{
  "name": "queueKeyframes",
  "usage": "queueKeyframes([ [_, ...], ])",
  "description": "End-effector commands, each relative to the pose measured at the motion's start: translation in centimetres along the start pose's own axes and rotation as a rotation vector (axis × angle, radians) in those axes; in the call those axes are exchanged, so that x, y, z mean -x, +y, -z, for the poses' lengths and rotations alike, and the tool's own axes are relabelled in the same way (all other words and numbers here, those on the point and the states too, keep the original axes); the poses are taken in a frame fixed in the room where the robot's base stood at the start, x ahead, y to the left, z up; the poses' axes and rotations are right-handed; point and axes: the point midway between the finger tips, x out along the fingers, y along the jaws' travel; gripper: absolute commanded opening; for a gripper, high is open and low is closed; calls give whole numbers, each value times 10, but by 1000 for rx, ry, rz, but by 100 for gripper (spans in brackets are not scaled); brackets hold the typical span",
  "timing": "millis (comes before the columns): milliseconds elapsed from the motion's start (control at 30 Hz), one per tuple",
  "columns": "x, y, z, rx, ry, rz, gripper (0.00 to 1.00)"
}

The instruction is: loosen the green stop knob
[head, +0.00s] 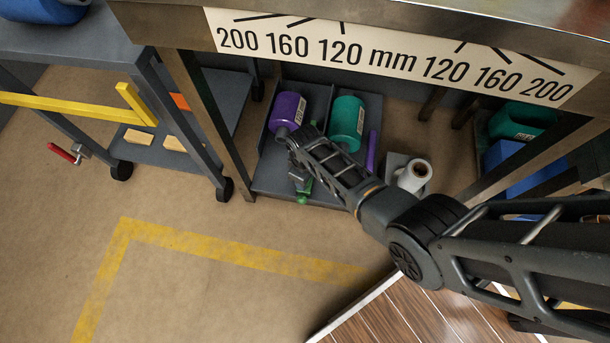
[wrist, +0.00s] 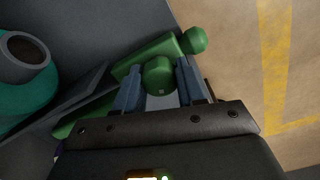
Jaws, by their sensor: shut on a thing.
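The green stop knob (wrist: 158,76) is a short round knob in the middle of the wrist view. It stands on a green bar (wrist: 128,70), which has a rounded green end (wrist: 194,40). My gripper (wrist: 158,88) is shut on the knob, one blue-grey finger on each side of it. In the head view, my gripper (head: 301,172) reaches down to the front of the low grey tray (head: 264,184) under the bench. Part of the green bar (head: 304,196) shows there, but my arm hides the knob.
Bench legs flank the tray. Floor in front is clear.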

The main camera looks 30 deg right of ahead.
Motion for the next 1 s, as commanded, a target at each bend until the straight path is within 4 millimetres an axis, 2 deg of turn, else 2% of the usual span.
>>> queueKeyframes([
  [200,-1,1,-1,174,0,-1,9],
  [500,-2,0,-2,338,-1,-1,9],
  [1000,-3,0,-2,405,-2,-1,9],
])
